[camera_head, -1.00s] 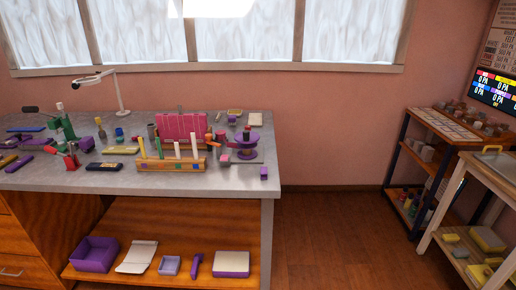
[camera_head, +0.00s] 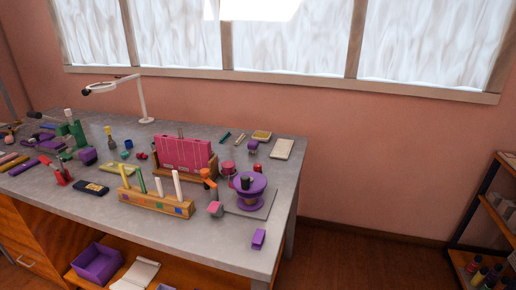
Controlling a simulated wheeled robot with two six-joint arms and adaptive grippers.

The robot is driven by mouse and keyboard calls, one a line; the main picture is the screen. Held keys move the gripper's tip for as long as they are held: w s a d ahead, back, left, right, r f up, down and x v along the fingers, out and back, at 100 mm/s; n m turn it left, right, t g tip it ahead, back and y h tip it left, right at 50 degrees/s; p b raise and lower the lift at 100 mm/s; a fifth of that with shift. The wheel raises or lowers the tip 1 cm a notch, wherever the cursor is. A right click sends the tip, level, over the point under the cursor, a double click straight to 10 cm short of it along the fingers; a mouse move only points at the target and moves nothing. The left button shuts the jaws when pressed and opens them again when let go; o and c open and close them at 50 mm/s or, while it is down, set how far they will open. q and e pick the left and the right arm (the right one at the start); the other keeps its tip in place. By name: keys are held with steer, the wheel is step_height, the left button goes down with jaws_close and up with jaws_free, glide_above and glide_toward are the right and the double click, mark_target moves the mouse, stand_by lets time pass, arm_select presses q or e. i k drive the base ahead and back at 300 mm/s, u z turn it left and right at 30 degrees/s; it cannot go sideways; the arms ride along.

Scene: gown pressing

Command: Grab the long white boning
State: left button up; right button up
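A low wooden block (camera_head: 150,202) with coloured squares on its front stands on the grey table. Several thin upright sticks stand in it: a yellow one (camera_head: 124,176), a green one (camera_head: 142,181), a shorter white one (camera_head: 159,187) and a longer white one (camera_head: 177,184) at the right end. The longer white stick looks like the long white boning. It stands upright with its lower end hidden in the block. Neither of my grippers is in view.
Behind the block stands a pink panel (camera_head: 186,154) in a wooden base. To the right are an orange-topped tool (camera_head: 208,179), a pink cube (camera_head: 215,209) and a purple spool stand (camera_head: 251,193). A dark flat case (camera_head: 91,188) lies left. Bare tabletop (camera_head: 110,215) lies in front.

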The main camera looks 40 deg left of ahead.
mark_target(179, 192)
steer(key=i, duration=2.85)
steer(key=u, duration=2.9)
